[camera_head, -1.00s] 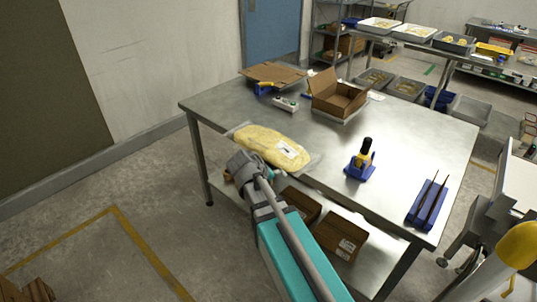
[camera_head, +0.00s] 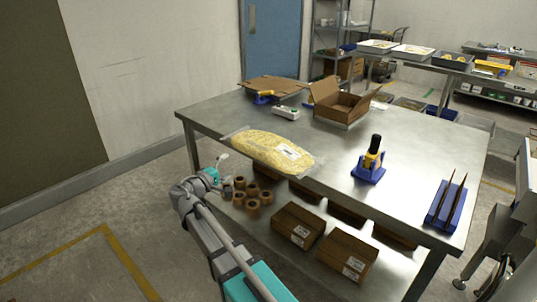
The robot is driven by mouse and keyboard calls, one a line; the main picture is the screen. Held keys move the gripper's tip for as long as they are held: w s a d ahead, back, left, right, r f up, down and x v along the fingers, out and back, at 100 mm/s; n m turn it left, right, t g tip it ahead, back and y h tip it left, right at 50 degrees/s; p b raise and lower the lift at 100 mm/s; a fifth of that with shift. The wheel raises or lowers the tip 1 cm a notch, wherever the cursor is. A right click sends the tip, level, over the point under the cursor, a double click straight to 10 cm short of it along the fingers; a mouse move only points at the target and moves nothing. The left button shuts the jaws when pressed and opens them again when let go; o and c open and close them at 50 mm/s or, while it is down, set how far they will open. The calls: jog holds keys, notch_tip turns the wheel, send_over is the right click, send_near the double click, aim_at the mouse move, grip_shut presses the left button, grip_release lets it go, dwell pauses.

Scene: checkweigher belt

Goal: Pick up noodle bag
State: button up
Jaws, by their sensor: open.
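The noodle bag (camera_head: 271,150) is a clear plastic bag of yellow noodles with a white label. It lies flat near the left front edge of the steel table (camera_head: 330,158). My arm reaches in from the bottom of the head view. My gripper (camera_head: 222,158) is small in the picture, to the left of the bag and in front of the table's front edge. It appears apart from the bag and holds nothing that I can see. Its fingers are too small to make out in detail.
Closed boxes (camera_head: 345,256) and brown rolls (camera_head: 253,206) sit on the lower shelf.

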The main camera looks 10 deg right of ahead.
aim_at(247, 150)
dwell(0.4)
jog(key=shift+x, duration=4.3)
jog(key=shift+w+d, duration=0.1)
jog(key=shift+w, duration=0.05)
jog(key=x, duration=0.3)
jog(key=shift+w+r, duration=0.1)
jog(key=shift+w, duration=0.15)
jog(key=shift+x, duration=0.8)
jog(key=c, duration=1.1)
